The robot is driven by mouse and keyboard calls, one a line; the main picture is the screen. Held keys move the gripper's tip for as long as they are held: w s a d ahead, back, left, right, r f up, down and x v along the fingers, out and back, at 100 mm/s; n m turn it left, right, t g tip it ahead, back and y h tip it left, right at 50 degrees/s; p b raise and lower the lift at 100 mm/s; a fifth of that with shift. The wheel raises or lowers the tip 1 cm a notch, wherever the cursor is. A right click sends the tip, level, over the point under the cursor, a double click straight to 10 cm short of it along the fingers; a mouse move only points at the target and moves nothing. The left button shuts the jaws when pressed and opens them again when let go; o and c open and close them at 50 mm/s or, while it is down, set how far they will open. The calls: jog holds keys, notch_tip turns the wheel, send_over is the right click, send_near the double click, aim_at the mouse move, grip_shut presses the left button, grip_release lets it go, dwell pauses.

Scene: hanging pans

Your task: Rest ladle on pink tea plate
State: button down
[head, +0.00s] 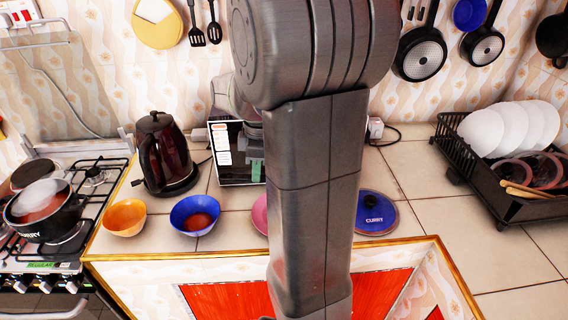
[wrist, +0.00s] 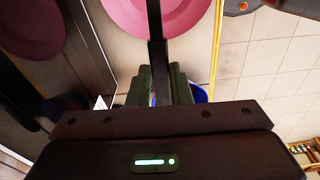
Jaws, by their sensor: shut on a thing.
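The pink tea plate (wrist: 185,18) is at the top of the wrist view. In the head view only its left edge (head: 260,215) shows beside my arm. My gripper (wrist: 161,75) is shut on the dark, thin handle of the ladle (wrist: 154,25). The handle runs up the wrist view across the plate. The ladle's far end is outside the wrist view, and I cannot tell whether the ladle touches the plate. In the head view my arm hides the ladle and most of the gripper.
A blue bowl (head: 196,215), an orange bowl (head: 125,217) and a dark kettle (head: 165,153) stand left of the plate. A box-shaped appliance (head: 232,165) is behind. A dish rack (head: 500,175) is far right.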

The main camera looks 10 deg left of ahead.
jog(key=shift+s+a+f, duration=0.15)
jog(key=shift+s+a, duration=0.1)
jog(key=shift+a, duration=0.05)
jog(key=shift+f, duration=0.15)
notch_tip(320, 180, down, 9)
jog(key=b, duration=0.7)
jog(key=c, duration=1.2)
grip_release()
jog(key=shift+c, duration=0.2)
jog(key=shift+r, duration=0.2)
jog(key=r, duration=0.4)
jog(key=d+r, duration=0.1)
jog(key=r, duration=0.4)
jog(key=r+p, duration=0.1)
jog(key=r, duration=0.3)
jog(key=shift+w+d+r, duration=0.15)
jog(key=shift+d+r, duration=0.05)
jog(key=shift+r, duration=0.15)
jog(key=shift+f, duration=0.1)
